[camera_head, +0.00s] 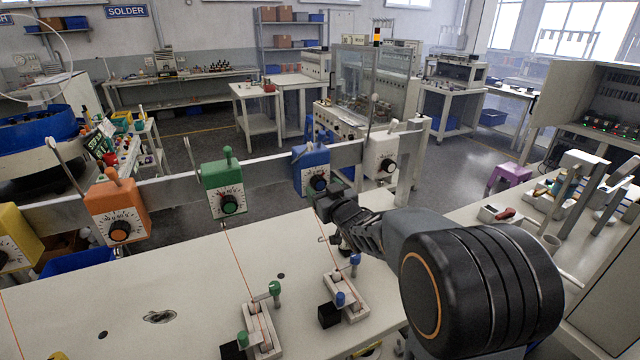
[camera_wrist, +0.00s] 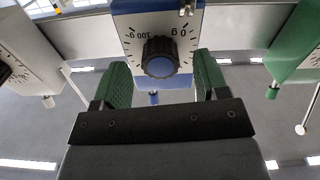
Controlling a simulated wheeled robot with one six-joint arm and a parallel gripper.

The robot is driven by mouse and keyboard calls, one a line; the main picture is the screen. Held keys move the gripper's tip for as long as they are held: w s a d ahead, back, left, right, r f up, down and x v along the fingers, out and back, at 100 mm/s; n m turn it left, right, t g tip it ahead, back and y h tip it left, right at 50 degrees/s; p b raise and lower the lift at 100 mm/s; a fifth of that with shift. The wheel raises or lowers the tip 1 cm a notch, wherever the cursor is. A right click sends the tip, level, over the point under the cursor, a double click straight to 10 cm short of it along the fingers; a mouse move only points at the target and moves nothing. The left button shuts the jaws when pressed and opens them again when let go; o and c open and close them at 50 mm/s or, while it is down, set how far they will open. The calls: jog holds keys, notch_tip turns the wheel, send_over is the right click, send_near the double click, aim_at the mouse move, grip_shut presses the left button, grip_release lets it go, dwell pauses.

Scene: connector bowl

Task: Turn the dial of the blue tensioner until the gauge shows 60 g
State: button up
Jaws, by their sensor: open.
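The blue tensioner (camera_head: 311,168) hangs on the metal rail between the green and the white tensioners. Its dial (camera_head: 318,183) is a dark knob with a blue centre. In the wrist view the tensioner (camera_wrist: 122,22) appears upside down, and its dial (camera_wrist: 159,62) lies between the two green finger pads. My gripper (camera_head: 327,197) is just in front of the tensioner in the head view. In the wrist view my gripper (camera_wrist: 160,85) is open, with clear gaps between both pads and the dial. Scale marks "0", "g" and "100" show around the dial; I cannot read a set value.
Green (camera_head: 222,188), orange (camera_head: 117,211), yellow (camera_head: 14,240) and white (camera_head: 381,157) tensioners share the rail (camera_head: 264,172). Orange threads run down to small clamp fixtures (camera_head: 262,331) on the pale bench (camera_head: 190,280). The bench's left part is mostly clear.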

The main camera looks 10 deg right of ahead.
jog(key=shift+w+a, duration=0.2)
jog(key=shift+w, duration=0.95)
jog(key=shift+c, duration=0.5)
jog(key=c, duration=0.8)
jog(key=shift+f+n+b, duration=0.1)
jog(key=shift+n+b, duration=0.2)
jog(key=shift+b, duration=0.1)
